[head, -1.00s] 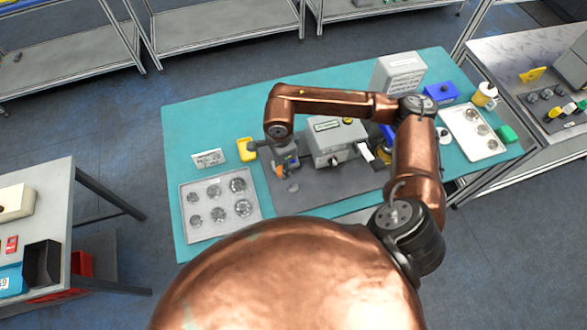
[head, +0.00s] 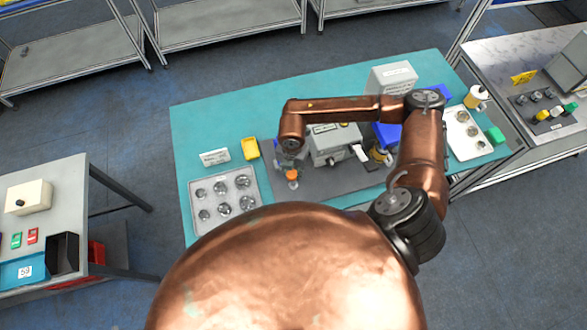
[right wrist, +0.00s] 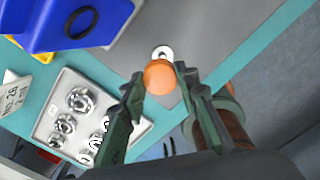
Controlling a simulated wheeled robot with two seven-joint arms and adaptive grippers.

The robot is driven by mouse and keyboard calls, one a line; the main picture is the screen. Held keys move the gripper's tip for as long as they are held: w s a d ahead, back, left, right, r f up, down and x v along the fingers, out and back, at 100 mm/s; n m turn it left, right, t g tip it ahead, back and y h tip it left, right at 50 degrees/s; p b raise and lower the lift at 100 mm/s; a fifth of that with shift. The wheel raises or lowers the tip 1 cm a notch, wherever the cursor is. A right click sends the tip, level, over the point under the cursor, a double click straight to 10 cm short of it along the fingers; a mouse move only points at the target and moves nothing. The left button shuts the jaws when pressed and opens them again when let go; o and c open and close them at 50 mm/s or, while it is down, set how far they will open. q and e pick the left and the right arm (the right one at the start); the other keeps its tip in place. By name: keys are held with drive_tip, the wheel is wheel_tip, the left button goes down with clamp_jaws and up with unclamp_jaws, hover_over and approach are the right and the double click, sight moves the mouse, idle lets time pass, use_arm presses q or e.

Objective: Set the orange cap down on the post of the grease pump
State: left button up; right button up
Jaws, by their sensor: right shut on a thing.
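The orange cap (head: 292,175) is between the fingertips of my right gripper (head: 291,164), above the dark grey mat. In the right wrist view the cap (right wrist: 160,77) sits between the two fingers of the right gripper (right wrist: 155,82), which is shut on it. Just beyond the cap is a small pale round piece with a dark centre (right wrist: 162,52); I cannot tell whether it is the pump's post or whether the cap touches it. A grey boxy machine (head: 325,148) stands right of the gripper, partly hidden by my arm; I cannot tell if it is the grease pump. My left gripper is not in view.
A tray (head: 226,198) of round metal parts lies left of the mat, near a yellow bin (head: 251,148) and a white card (head: 214,156). A blue object with a black ring (right wrist: 60,25) shows in the wrist view. The teal table (head: 215,120) is clear at the back left.

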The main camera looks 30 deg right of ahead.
drive_tip(key=shift+s+m, duration=0.15)
drive_tip(key=shift+m, duration=0.95)
drive_tip(key=shift+d+f+m, duration=0.1)
drive_tip(key=shift+f+m, duration=0.1)
drive_tip(key=shift+m, duration=0.1)
drive_tip(key=b, duration=0.2)
hover_over(293, 183)
drive_tip(key=shift+s+f, duration=0.1)
drive_tip(key=shift+f, duration=2)
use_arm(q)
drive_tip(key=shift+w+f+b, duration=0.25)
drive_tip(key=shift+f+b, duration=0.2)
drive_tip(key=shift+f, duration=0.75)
use_arm(e)
drive_tip(key=shift+f, duration=0.35)
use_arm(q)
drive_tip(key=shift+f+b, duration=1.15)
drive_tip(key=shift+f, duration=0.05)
use_arm(e)
drive_tip(key=shift+f, duration=1.15)
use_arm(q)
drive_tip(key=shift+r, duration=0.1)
use_arm(e)
drive_tip(key=o, duration=1)
drive_tip(key=shift+r, duration=0.1)
drive_tip(key=o, duration=0.3)
